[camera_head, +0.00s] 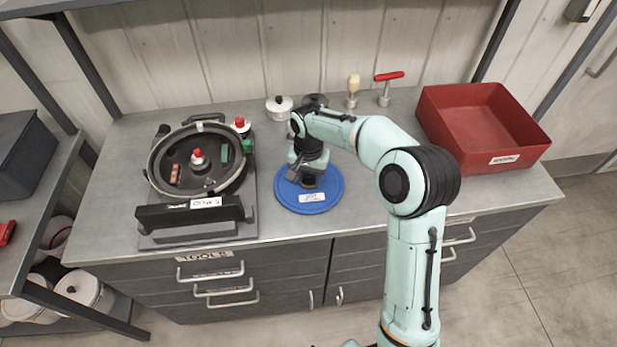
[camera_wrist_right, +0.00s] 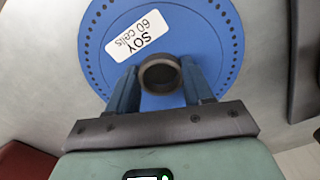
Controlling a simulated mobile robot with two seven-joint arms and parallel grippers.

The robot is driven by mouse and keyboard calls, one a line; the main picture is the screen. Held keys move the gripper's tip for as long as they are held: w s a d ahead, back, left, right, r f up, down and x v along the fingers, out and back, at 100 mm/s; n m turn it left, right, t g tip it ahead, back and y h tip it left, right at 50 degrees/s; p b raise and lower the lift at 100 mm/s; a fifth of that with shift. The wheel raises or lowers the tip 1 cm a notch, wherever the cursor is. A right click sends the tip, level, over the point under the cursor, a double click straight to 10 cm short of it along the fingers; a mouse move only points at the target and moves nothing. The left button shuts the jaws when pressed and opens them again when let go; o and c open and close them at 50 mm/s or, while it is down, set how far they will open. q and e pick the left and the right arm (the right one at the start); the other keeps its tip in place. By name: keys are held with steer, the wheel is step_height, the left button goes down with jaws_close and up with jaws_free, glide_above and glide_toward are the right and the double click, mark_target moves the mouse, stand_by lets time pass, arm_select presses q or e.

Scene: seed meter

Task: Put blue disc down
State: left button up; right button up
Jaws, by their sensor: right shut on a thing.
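The blue disc (camera_head: 332,196) is at the middle of the grey workbench, flat on or just above its top; I cannot tell if it touches. Its white label reads "SOY 60 cells" in the right wrist view, where the disc (camera_wrist_right: 215,40) shows a ring of small holes near its rim. My right gripper (camera_wrist_right: 160,80) is shut on the disc's dark round hub (camera_wrist_right: 160,74), with one finger on each side. In the head view my right gripper (camera_head: 308,180) reaches down over the disc and hides part of it. My left gripper is not in view.
The round black seed meter housing (camera_head: 157,180) stands open left of the disc. A red bin (camera_head: 480,125) stands at the right. A lidded pot (camera_head: 279,108) and small hand tools (camera_head: 384,97) stand at the back. Bench top is clear between disc and bin.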

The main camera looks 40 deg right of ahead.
steer(key=shift+f, duration=0.2)
steer(key=o, duration=1)
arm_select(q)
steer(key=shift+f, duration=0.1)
arm_select(e)
steer(key=shift+r, duration=0.15)
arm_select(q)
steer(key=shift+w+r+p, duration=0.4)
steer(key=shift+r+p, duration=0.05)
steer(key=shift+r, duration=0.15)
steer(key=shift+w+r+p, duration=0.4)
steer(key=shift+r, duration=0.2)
arm_select(e)
steer(key=shift+r, duration=6.05)
